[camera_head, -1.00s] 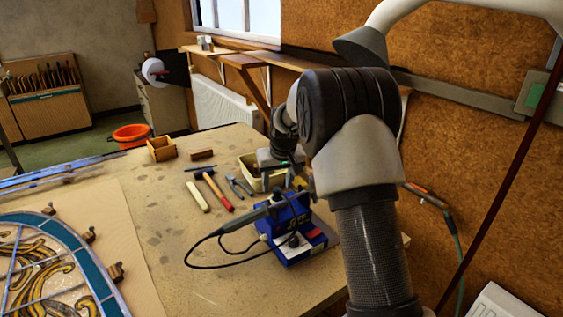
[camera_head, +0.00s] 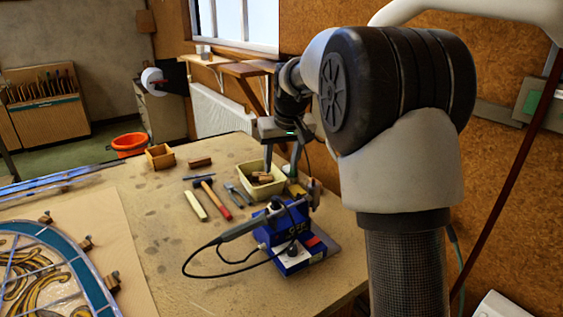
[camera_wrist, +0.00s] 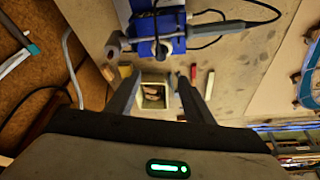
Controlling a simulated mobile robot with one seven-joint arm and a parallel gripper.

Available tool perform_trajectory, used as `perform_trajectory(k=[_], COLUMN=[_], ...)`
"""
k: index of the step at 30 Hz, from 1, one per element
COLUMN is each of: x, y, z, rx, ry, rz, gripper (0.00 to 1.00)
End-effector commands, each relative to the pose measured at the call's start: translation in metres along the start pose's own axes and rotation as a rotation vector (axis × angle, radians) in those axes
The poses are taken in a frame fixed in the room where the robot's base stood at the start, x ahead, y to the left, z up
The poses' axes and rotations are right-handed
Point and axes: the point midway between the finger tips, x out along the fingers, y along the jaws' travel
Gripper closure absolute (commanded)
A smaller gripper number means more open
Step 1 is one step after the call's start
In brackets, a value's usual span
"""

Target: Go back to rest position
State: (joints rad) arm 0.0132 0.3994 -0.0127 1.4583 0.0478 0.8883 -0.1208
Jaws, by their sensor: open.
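My gripper (camera_head: 282,166) is open and empty at the far right part of the workbench, above a cream bin (camera_head: 252,184) that holds several small brown pieces. In the wrist view the two fingers of my gripper (camera_wrist: 159,83) stand apart, with the cream bin (camera_wrist: 145,99) visible below and between them. My arm rises at the right of the head view and hides part of the wall.
A blue soldering station (camera_head: 290,250) with a cable stands on the workbench (camera_head: 165,250). A hammer (camera_head: 216,199), pliers and a pale strip lie beside the bin. The leaded panel (camera_head: 70,245) lies at left. An orange bucket (camera_head: 129,144) is on the floor.

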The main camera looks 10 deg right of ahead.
Motion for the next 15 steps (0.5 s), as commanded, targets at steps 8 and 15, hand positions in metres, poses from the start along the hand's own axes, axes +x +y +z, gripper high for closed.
perform_trajectory(k=[8, 15], x=[-0.04, -0.137], y=[-0.004, -0.016], z=[0.02, 0.117], rx=[0.006, 0.028], ry=[0.014, 0.047], rz=[0.002, 0.01], gripper=[0.53, 0.53])
